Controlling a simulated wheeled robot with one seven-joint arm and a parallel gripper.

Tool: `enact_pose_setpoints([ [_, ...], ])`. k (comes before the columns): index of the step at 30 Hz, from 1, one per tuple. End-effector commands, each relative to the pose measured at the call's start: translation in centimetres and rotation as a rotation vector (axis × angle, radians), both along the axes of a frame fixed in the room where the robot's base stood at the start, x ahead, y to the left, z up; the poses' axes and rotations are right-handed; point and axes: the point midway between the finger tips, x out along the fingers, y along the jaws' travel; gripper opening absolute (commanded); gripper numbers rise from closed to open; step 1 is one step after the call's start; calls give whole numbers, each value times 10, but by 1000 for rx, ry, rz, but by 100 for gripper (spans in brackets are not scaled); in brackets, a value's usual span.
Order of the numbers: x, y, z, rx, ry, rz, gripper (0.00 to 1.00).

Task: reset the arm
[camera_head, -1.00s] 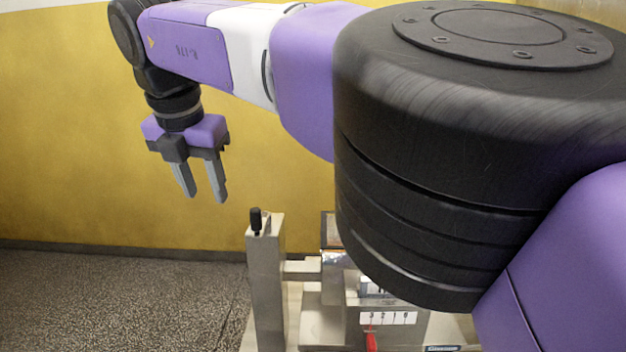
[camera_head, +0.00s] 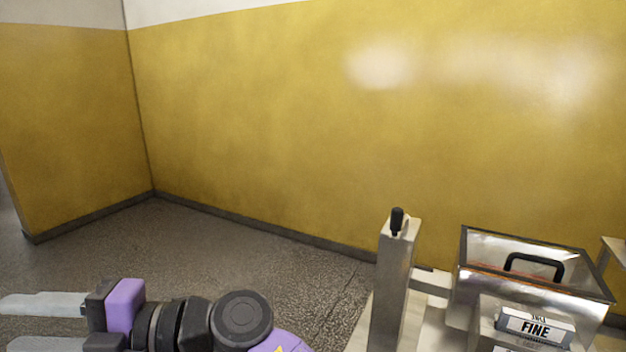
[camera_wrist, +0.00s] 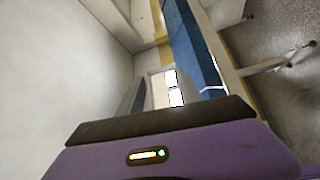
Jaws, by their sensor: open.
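My gripper (camera_head: 45,322) is at the bottom left of the head view, pointing left, with its two grey fingers apart and nothing between them. Its purple and black body and part of my arm show along the bottom edge. In the wrist view, the purple housing fills the bottom, and the fingers show only partly above it.
A steel machine at the lower right has a post with a black knob (camera_head: 397,220), a lidded metal tank with a black handle (camera_head: 534,262), and a box labelled FINE (camera_head: 535,328). The speckled floor (camera_head: 230,250) before the yellow wall (camera_head: 270,130) is clear.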

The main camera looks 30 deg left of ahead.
Motion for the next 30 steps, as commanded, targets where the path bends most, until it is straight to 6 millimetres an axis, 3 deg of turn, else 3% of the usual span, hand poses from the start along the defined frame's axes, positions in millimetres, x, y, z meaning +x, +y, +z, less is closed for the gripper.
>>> enact_pose_setpoints([
  [5,7,-31,28,182,261,-88,42],
  [9,30,-64,43,302,450,-185,42],
  [14,66,-112,44,415,651,-318,42],
  [22,123,-210,8,553,953,-581,42],
  [30,149,-322,-60,627,1203,-868,42],
])
